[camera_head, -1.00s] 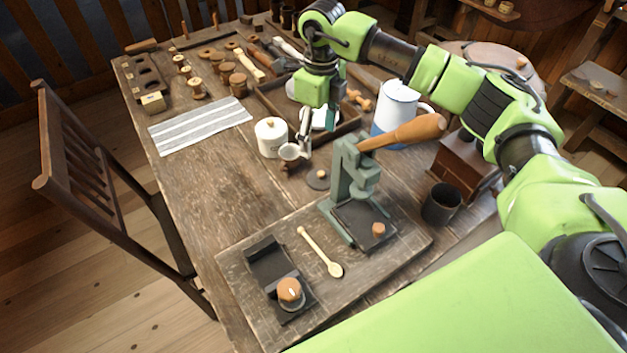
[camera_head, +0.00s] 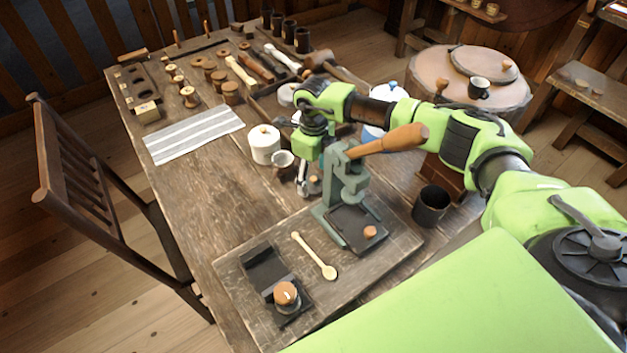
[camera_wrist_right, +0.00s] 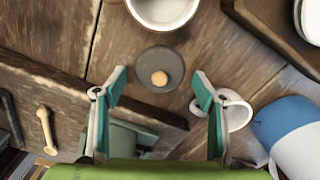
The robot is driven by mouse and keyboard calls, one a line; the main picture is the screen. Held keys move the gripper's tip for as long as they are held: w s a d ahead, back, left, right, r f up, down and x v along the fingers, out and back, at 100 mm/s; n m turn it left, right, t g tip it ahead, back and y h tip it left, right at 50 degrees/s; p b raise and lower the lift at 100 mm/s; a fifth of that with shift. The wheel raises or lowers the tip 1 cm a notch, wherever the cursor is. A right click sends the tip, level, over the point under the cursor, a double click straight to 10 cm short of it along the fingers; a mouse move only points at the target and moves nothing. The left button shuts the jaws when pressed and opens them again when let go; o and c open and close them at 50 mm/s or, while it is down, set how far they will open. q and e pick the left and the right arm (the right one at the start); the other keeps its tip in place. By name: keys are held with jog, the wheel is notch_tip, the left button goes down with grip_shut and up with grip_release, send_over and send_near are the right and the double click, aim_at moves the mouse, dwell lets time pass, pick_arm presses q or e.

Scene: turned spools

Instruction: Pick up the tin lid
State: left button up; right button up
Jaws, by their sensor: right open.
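The tin lid (camera_wrist_right: 160,60) is a flat dark grey disc with a round wooden knob. It lies on the table and shows whole in the right wrist view. In the head view the tin lid (camera_head: 315,186) is partly hidden by my right gripper. My right gripper (camera_wrist_right: 160,84) is open and empty, its two fingertips on either side of the lid in the picture, apart from it. In the head view my right gripper (camera_head: 305,172) points down above the table, behind the green press. My left gripper is not in view.
A green lever press (camera_head: 345,195) stands close in front. A small white cup (camera_wrist_right: 236,112) is beside the right finger. A white canister (camera_head: 265,146) stands behind, and a blue-and-white jug (camera_wrist_right: 292,138) to the right. The table's left middle is clear.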

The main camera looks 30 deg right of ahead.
jog(key=shift+f, duration=0.4)
jog(key=c, duration=1.2)
jog(key=shift+s+a, duration=0.1)
jog(key=shift+s, duration=0.05)
jog(key=shift+c, duration=0.6)
